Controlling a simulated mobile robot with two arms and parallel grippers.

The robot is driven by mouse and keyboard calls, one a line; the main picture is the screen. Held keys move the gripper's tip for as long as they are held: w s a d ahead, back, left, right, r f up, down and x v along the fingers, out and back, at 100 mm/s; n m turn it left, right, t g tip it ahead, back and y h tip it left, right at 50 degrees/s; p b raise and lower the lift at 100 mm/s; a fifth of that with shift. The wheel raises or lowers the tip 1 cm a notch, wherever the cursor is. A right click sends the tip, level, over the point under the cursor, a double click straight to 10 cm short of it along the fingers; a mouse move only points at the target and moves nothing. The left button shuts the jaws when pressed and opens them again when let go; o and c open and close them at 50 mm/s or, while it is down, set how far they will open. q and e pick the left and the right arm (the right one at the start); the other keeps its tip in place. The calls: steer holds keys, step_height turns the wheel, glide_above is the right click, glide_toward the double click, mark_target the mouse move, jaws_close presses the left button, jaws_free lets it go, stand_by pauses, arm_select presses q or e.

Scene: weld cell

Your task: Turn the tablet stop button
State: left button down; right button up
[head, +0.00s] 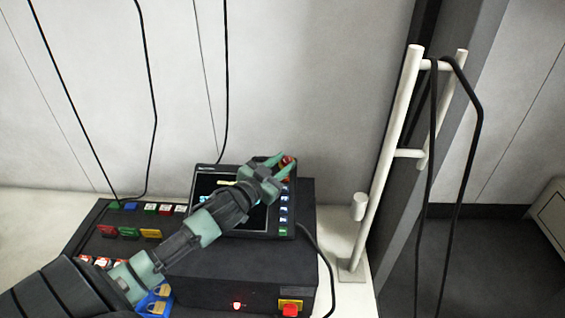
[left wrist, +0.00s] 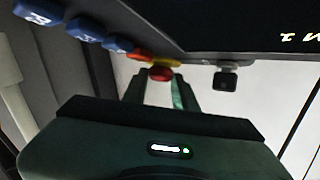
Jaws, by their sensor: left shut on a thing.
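The tablet (head: 247,228) is a black panel with a dark screen, resting on a dark box. Its red stop button (head: 287,161) is at the tablet's upper right corner. My left gripper (head: 281,162) reaches across the screen from the lower left, and its green fingers are shut on the stop button. In the left wrist view the red button (left wrist: 160,73), with a yellow part behind it, sits between the fingertips (left wrist: 160,90). My arm hides part of the screen. My right gripper is not in view.
A dark control box (head: 190,285) bears a lit red lamp (head: 237,306) and another red button on yellow (head: 290,309). Coloured tags and padlocks lie on a dark board (head: 90,216) at left. A white rail (head: 391,150) with hanging black cables stands at right.

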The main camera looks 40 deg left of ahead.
arm_select(q)
steer(key=shift+f, duration=0.1)
steer(key=c, duration=1.1)
jaws_free()
steer(key=shift+s, duration=0.1)
steer(key=shift+s, duration=0.35)
steer(key=s, duration=0.1)
steer(key=s+p, duration=0.1)
steer(key=s, duration=0.3)
steer(key=shift+r, duration=0.25)
steer(key=shift+s, duration=0.95)
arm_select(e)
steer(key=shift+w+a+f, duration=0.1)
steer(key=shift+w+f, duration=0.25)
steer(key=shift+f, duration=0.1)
